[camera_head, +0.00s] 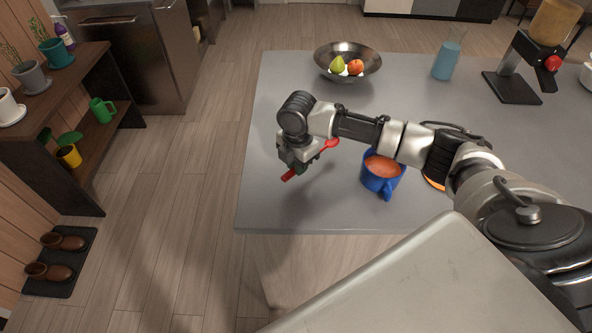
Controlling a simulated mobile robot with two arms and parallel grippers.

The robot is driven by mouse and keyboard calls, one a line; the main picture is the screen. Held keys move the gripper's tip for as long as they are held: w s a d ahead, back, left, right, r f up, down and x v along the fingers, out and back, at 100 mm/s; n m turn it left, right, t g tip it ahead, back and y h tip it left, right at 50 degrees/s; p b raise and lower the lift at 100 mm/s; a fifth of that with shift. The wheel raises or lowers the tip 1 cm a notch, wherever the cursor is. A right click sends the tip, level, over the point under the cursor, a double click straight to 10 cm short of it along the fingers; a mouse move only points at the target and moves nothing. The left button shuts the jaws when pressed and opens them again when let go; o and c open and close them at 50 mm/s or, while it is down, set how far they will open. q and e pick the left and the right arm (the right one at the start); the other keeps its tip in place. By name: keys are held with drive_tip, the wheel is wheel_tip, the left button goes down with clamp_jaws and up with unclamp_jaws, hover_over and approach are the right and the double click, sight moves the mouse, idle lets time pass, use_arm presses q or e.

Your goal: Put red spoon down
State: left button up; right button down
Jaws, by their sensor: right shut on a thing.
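My right gripper (297,166) is shut on the red spoon (330,144) and holds it over the left part of the grey countertop (315,212). The spoon's one end sticks out to the right of the gripper and the other end shows at the lower left. Its middle is hidden by the fingers. I cannot tell how far the spoon is above the countertop. My left gripper is not in view.
A blue mug (378,184) with orange-red contents stands right of the spoon, close to my right arm. A dark fruit bowl (325,68) and a blue-filled container (445,63) stand farther back. The countertop's left and front edges are near the gripper.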

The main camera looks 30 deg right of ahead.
sight(296, 179)
drive_tip(key=shift+w+a+f, duration=0.1)
drive_tip(key=shift+w+f, duration=0.05)
drive_tip(key=shift+w, duration=0.15)
drive_tip(key=shift+w+f, duration=0.1)
drive_tip(key=shift+f, duration=0.15)
wheel_tip(296, 179, down, 4)
drive_tip(key=shift+r+p, duration=0.15)
drive_tip(key=shift+p, duration=0.4)
drive_tip(key=c, duration=1.1)
unclamp_jaws()
wheel_tip(296, 179, up, 12)
drive_tip(key=shift+r+b, duration=0.1)
drive_tip(key=shift+b, duration=1.15)
